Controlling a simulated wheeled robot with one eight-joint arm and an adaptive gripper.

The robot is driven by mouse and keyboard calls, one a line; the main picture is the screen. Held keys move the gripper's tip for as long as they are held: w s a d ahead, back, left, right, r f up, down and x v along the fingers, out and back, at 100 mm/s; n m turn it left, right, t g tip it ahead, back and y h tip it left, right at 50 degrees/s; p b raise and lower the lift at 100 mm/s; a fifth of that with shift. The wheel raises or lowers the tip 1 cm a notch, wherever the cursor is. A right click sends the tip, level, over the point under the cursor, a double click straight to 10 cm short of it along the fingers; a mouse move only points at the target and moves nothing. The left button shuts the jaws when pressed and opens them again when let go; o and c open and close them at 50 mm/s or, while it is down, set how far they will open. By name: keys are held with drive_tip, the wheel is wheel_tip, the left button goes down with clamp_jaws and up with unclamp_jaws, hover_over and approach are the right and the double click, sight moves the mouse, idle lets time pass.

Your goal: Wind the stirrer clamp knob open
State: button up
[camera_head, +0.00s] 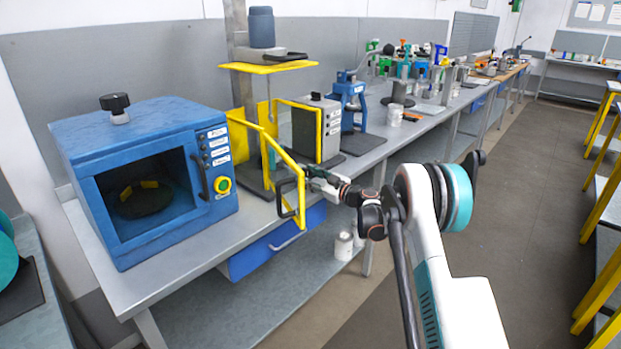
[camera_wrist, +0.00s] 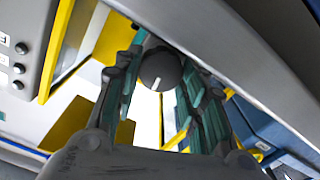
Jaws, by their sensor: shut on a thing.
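The dark round clamp knob (camera_wrist: 160,68) with a white index mark sits between my fingers in the wrist view. My gripper (camera_wrist: 162,82) is shut on it, with teal-padded fingers on both sides. In the head view my gripper (camera_head: 311,173) is at the yellow-framed stirrer stand, near the black handle of its open yellow guard (camera_head: 301,203). The knob is not distinguishable there behind the gripper and guard. The stirrer has a tall grey column (camera_head: 236,18), a yellow plate (camera_head: 268,67) and a dark blue-grey motor (camera_head: 262,27).
A blue oven-like box (camera_head: 140,112) with a black top knob stands left on the bench. A grey control box (camera_head: 324,122) and a blue press-like device (camera_head: 350,92) stand behind the guard. A blue drawer (camera_head: 276,242) hangs below.

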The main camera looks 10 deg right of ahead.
idle(0.4)
drive_tip(key=o, duration=1.1)
drive_tip(key=shift+c, duration=0.2)
drive_tip(key=v, duration=1.2)
